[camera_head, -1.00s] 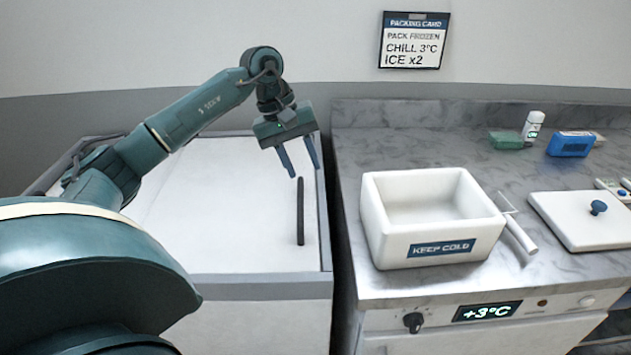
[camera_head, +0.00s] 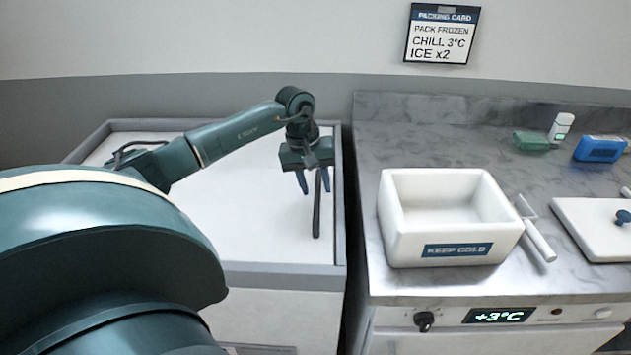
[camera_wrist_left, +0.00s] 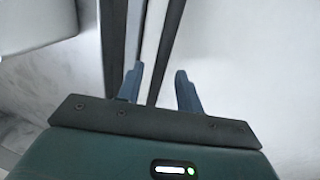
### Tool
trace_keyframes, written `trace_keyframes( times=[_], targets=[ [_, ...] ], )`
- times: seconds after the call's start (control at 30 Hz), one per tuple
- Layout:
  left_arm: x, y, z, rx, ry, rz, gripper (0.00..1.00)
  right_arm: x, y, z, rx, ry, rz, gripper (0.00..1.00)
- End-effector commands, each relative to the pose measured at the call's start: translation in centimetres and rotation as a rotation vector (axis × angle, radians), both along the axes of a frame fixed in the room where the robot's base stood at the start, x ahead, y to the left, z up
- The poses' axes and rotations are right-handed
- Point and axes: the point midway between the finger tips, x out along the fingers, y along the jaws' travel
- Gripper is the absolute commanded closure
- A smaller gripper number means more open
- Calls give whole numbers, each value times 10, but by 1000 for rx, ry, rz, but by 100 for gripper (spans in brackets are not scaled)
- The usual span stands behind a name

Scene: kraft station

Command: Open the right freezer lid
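The freezer (camera_head: 240,268) is a white chest with a grey rim at the left of the head view. Its white lid (camera_head: 255,215) is shut, with a long dark bar handle (camera_head: 317,220) near the right edge. My left gripper (camera_head: 315,190) points down over the far part of this handle. Its two blue fingers are apart, one on each side of the bar. In the left wrist view the handle (camera_wrist_left: 166,45) runs between the open fingers (camera_wrist_left: 158,80). I cannot tell whether the fingers reach down around it. My right gripper is not in view.
A grey marble counter (camera_head: 400,130) stands right of the freezer across a narrow gap. It bears a white "KEEP COLD" box (camera_head: 400,245), a white lid with a blue knob (camera_head: 590,240), and small items at the back. A packing card (camera_head: 441,35) hangs on the wall.

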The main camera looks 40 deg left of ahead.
Motion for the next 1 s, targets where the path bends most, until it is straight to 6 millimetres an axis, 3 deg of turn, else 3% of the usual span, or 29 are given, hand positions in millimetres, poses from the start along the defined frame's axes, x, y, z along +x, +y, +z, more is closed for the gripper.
trace_keyframes(
  times=[0.33,0.77,1.0],
  targets=[
    [1,-1,-4,-1,-1,-1,65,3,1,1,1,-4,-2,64],
    [1,-1,-3,-1,-1,0,100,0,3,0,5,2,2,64],
    [1,-1,-3,-1,-1,0,100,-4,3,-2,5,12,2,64]
  ],
)
